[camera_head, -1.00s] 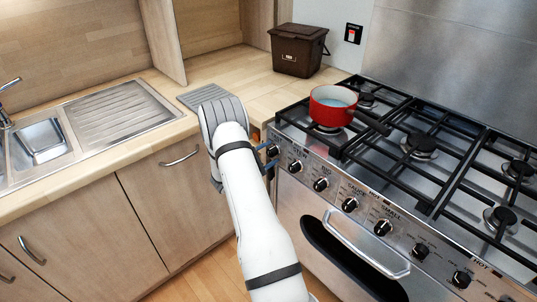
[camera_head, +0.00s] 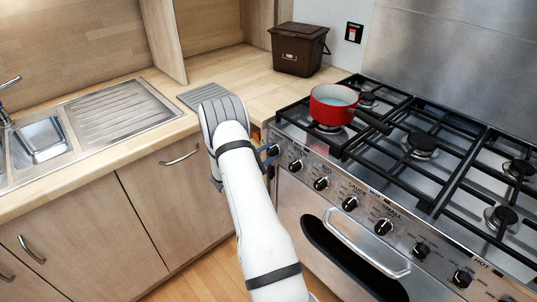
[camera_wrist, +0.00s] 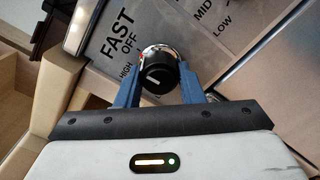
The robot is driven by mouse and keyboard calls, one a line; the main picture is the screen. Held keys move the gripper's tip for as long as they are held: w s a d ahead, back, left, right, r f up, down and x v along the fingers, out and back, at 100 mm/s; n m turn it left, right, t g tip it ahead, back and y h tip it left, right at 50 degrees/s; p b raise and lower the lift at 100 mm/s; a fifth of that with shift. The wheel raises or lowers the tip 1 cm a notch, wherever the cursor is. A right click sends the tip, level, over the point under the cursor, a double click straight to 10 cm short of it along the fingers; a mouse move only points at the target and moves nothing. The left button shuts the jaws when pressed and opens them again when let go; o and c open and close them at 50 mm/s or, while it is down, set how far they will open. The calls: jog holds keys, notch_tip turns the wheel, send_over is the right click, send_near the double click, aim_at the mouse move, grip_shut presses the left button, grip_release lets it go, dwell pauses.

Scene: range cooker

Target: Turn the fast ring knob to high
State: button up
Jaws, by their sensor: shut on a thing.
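The fast ring knob (camera_wrist: 158,74) is black with a silver base. It sits between the two blue fingers of my gripper (camera_wrist: 159,88) in the wrist view, and they are shut on it. The white mark on its face lies nearly level, on the side towards the printed HIGH, with FAST and OFF printed above to the left. In the head view my gripper (camera_head: 269,154) is at the left end of the cooker's control panel (camera_head: 338,191), largely hidden behind my white arm.
More black knobs (camera_head: 321,183) run right along the panel. The oven handle (camera_head: 362,247) sticks out below. Worktop and sink (camera_head: 40,140) are to the left.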

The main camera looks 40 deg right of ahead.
jog(key=n+b, duration=0.2)
jog(key=n, duration=0.3)
jog(key=shift+f, duration=0.1)
jog(key=n, duration=0.6)
jog(key=shift+s, duration=0.1)
dwell(0.4)
jog(key=o, duration=1)
jog(key=a, duration=0.7)
jog(key=shift+s+a+b, duration=0.3)
jog(key=shift+a+b, duration=0.05)
jog(key=shift+b, duration=0.05)
